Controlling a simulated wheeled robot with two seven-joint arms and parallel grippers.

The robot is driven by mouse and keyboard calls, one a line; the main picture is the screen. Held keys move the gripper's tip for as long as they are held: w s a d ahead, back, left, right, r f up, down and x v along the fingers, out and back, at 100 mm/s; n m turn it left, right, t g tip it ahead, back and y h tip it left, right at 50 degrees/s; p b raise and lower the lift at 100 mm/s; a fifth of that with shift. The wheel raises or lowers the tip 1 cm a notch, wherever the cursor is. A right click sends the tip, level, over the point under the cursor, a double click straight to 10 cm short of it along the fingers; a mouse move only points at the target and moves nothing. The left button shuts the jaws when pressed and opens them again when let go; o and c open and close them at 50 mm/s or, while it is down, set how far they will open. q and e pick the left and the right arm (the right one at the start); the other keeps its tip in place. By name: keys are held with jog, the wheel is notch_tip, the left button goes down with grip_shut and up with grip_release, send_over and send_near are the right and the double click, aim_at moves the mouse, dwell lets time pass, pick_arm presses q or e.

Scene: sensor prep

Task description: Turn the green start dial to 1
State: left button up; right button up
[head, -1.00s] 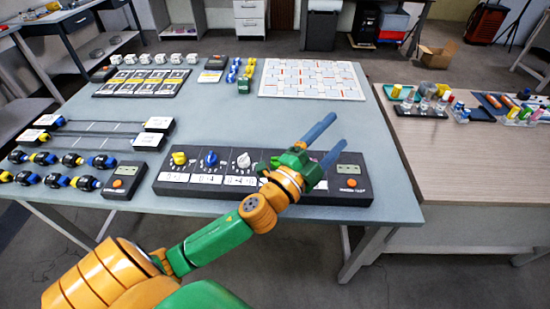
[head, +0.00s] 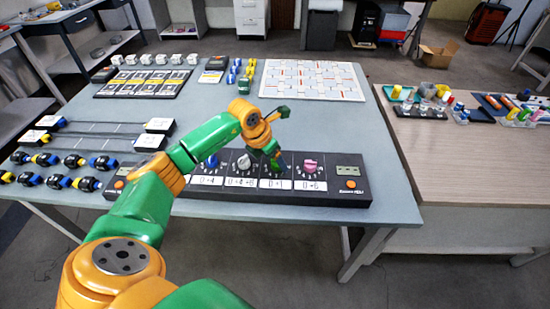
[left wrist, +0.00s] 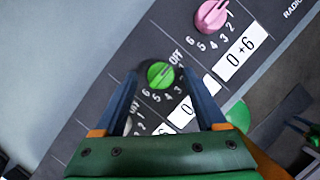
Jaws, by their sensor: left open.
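The green dial (head: 279,164) is on the black panel (head: 215,195) at the front of the table, between a white dial and a pink dial. In the left wrist view the green dial (left wrist: 160,75) shows a ring of marks, OFF and numbers, and its pale line seems to lean toward OFF. My left gripper (head: 276,158) points down over the green dial and partly hides it. In the left wrist view my open left gripper (left wrist: 160,84) has one finger on each side of the dial; contact is not visible. My right gripper is out of view.
The pink dial (left wrist: 212,14) with a "0→6" label is close beside the green one. The white dial (head: 244,163) and blue dial (head: 211,161) are to the left. An orange button (head: 351,184) is at the panel's right. Bare table lies behind the panel.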

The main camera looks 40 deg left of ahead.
pick_arm(q)
jog(key=shift+f, duration=0.2)
grip_shut()
jog(key=shift+a+m+h+b, duration=0.1)
jog(key=shift+m+h+b, duration=0.3)
jog(key=shift+m+b, duration=0.7)
jog(key=shift+w+m+g+h+b, duration=0.1)
jog(key=shift+m+g+h+b, duration=0.4)
jog(key=shift+m+b, duration=0.9)
jog(key=shift+r+m+p, duration=0.1)
jog(key=shift+m+p, duration=0.3)
jog(key=shift+m, duration=0.2)
grip_release()
